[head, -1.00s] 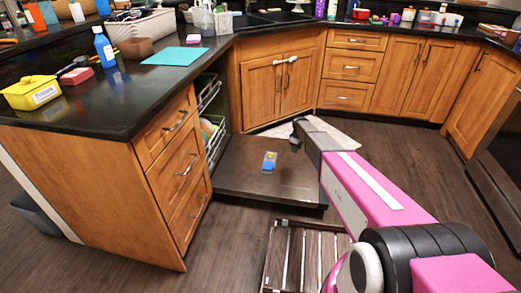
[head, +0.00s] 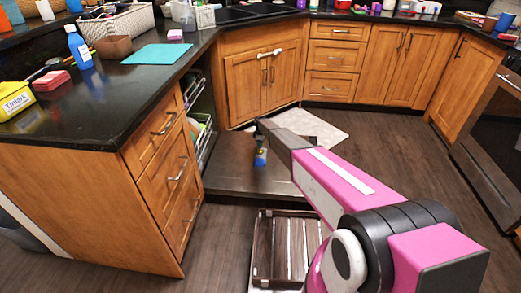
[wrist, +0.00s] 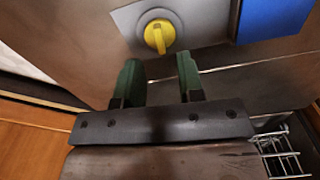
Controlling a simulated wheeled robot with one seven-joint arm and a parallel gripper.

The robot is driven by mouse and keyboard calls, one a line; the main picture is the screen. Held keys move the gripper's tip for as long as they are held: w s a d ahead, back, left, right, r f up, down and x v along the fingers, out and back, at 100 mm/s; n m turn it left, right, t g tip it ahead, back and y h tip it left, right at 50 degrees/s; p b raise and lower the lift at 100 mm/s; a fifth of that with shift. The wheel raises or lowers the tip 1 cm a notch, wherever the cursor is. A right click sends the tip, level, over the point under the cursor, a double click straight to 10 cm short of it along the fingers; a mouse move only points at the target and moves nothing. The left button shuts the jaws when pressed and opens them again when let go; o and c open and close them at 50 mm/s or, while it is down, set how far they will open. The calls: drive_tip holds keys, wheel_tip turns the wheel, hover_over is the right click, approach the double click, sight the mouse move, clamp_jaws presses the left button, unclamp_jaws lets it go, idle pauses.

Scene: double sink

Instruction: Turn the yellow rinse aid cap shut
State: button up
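The yellow rinse aid cap (wrist: 158,35) is a round knob with a raised ridge, set in a grey panel (wrist: 195,18) in the wrist view. Its ridge points roughly down the picture, toward my gripper. My gripper (wrist: 160,78) is open and empty, with its two green fingers on either side of the line to the cap. The fingertips appear short of the cap and apart from it. A blue patch (wrist: 275,18) lies right of the panel. In the head view, my gripper (head: 261,141) is over the open dishwasher door (head: 230,180) and hides the cap.
A wire rack (wrist: 280,152) shows at lower right in the wrist view. A slatted item (head: 285,250) is on the floor in front of the door. A pale mat (head: 312,127) lies behind it. The counter (head: 70,120) with drawers stands at left. Floor at right is clear.

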sight(261, 151)
wheel_tip(261, 151, down, 5)
drive_tip(key=shift+r, duration=0.2)
clamp_jaws()
